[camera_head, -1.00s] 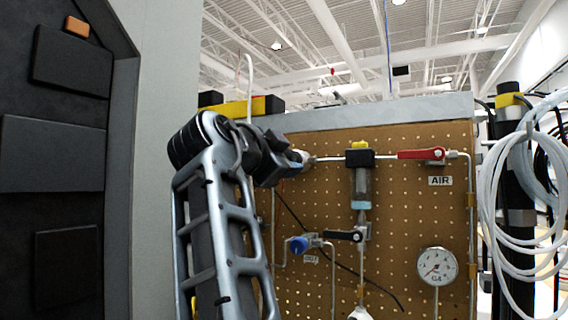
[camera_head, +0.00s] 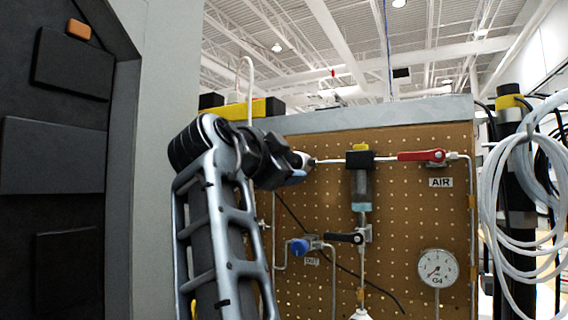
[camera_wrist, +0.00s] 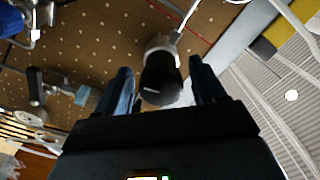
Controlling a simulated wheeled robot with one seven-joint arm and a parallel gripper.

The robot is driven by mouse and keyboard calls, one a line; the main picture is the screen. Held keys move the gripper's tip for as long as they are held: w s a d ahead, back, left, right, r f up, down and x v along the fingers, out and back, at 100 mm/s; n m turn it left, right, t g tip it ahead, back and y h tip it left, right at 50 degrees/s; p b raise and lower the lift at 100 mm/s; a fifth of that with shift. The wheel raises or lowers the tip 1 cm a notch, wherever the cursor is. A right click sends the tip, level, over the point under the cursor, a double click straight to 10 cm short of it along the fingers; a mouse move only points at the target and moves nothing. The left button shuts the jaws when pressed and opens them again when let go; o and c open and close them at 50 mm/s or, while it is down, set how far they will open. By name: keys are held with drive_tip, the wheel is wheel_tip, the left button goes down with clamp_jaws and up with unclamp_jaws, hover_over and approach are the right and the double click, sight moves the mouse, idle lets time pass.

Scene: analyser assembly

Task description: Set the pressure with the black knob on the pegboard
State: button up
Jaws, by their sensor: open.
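The black knob (camera_wrist: 160,82) shows in the wrist view, with a pale body behind it against the brown pegboard (camera_wrist: 85,42). My gripper (camera_wrist: 160,68) is open, with one dark blue finger on each side of the knob. There are visible gaps between knob and fingers, so it does not look gripped. In the head view my gripper (camera_head: 297,168) is at the upper left of the pegboard (camera_head: 410,215), and my wrist hides the knob. A round white gauge (camera_head: 438,268) marked G4 sits low on the right, its needle toward the lower left.
A red valve handle (camera_head: 422,156) lies level above the AIR label. A filter (camera_head: 361,185) hangs in the pegboard's middle. Below are a black valve handle (camera_head: 345,237) and a blue knob (camera_head: 299,246). Coiled clear tubing (camera_head: 520,190) hangs at right. A grey wall (camera_head: 155,180) stands left.

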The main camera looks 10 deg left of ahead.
drive_tip(key=v, duration=0.7)
drive_tip(key=shift+s+a, duration=0.15)
drive_tip(key=shift+s, duration=0.2)
